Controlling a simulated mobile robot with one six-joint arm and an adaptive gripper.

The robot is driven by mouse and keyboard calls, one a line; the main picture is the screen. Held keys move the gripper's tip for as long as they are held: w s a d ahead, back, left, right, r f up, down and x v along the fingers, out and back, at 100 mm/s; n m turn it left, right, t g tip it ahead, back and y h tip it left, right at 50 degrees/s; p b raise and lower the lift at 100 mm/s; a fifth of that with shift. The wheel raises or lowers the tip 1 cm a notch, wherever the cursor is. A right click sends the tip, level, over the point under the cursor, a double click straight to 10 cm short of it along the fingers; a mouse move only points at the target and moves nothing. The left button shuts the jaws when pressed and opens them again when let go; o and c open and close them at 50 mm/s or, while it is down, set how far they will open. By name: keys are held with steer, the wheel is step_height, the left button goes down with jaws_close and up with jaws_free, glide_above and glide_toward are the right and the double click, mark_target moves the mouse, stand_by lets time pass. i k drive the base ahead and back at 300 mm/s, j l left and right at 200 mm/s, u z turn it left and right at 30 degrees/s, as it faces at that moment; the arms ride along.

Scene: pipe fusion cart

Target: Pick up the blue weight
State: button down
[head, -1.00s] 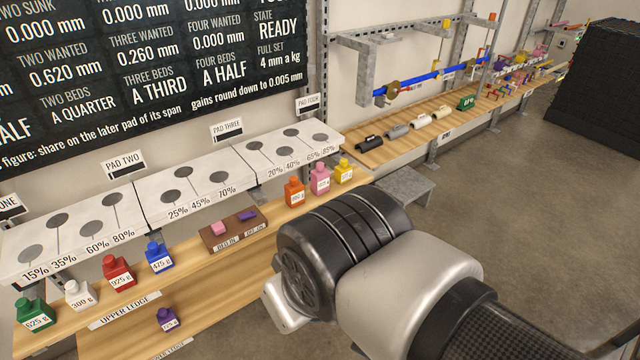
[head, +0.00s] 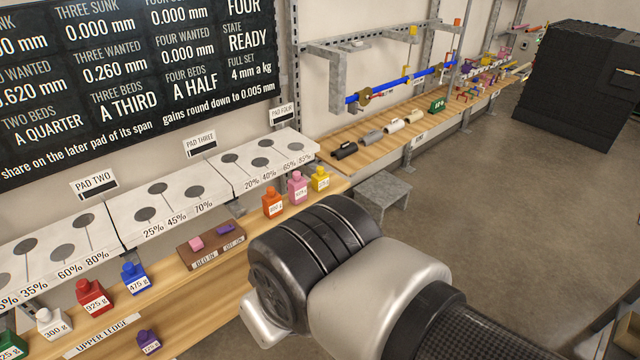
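The blue weight (head: 134,278), labelled 475 g, stands upright on the wooden upper ledge in the head view. It is just right of the red weight (head: 94,298) and left of the small brown block with a pink and a purple button. My arm's wrist fills the lower middle of the view, to the right of the blue weight and well apart from it. My gripper's fingers are hidden behind or below the wrist, so their state does not show.
White (head: 53,322) and green weights stand left on the ledge; orange (head: 272,202), pink (head: 298,188) and yellow (head: 320,179) ones stand right. A purple weight (head: 148,342) sits lower. White pads (head: 170,205) run behind the ledge. A grey step (head: 384,190) stands on open floor.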

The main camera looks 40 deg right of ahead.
mark_target(137, 280)
steer(key=i+j+z, duration=0.2)
steer(key=i+j, duration=0.25)
steer(key=j, duration=0.15)
steer(key=i+j+z, duration=0.1)
steer(key=j, duration=0.25)
steer(key=i+j+z, duration=0.1)
steer(key=i+j, duration=0.15)
steer(key=i+j+z, duration=0.1)
steer(key=j, duration=0.35)
steer(key=i+j, duration=0.25)
steer(key=j, duration=0.15)
steer(key=i+j+z, duration=0.15)
steer(key=j, duration=0.2)
